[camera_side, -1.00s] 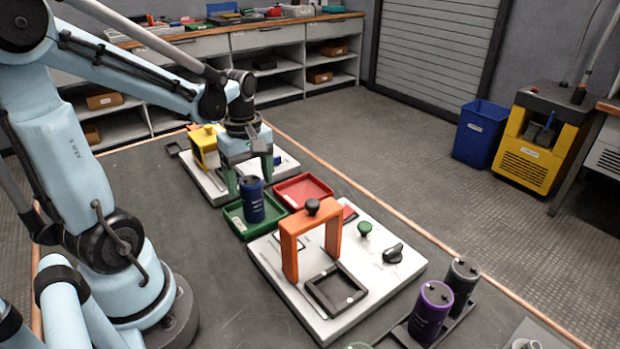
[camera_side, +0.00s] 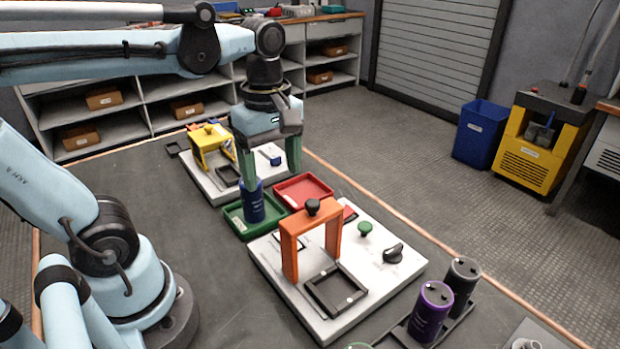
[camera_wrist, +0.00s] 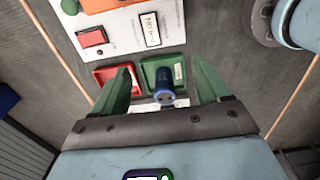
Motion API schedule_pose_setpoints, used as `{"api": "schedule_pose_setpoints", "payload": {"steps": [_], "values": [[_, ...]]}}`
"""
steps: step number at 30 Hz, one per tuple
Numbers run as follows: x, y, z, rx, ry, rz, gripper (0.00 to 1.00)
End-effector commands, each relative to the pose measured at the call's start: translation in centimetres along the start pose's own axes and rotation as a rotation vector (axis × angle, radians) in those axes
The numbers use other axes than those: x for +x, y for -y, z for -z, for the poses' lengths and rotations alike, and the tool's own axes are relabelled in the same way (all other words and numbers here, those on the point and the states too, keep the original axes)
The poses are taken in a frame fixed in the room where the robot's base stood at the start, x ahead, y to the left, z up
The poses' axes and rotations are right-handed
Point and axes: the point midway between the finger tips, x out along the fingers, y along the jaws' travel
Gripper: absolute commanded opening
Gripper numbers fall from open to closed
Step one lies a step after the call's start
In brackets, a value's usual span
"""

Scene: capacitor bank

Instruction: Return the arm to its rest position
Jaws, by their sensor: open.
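My gripper (camera_side: 269,165) is open and empty, with green fingers pointing down, in the side view. It hangs above and near a blue cylinder (camera_side: 253,204) that stands upright in the green tray (camera_side: 235,226). In the wrist view my gripper (camera_wrist: 162,85) shows its two fingers spread wide. The blue cylinder (camera_wrist: 165,84) appears between them, with the green tray (camera_wrist: 149,66) around it. I cannot tell the exact gap between the fingertips and the cylinder.
A red tray (camera_side: 303,188) sits beside the green one. A white board with an orange arch (camera_side: 289,255) stands in front, and a yellow arch (camera_side: 196,146) behind. Purple (camera_side: 431,312) and dark (camera_side: 462,280) cylinders stand at the lower right. Air above the table is clear.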

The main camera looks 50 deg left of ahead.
Motion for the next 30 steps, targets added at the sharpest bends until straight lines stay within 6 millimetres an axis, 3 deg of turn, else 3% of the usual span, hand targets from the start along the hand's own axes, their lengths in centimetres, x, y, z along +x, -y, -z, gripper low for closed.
{"api": "schedule_pose_setpoints", "payload": {"steps": [18,24,30], "values": [[-8.9,-0.1,0.2,-0.003,-0.001,0.0,0.76],[-10.8,-0.1,0.2,-0.003,-0.001,0.0,0.76],[-11.5,-0.1,0.2,-0.003,-0.001,0.0,0.76]]}}
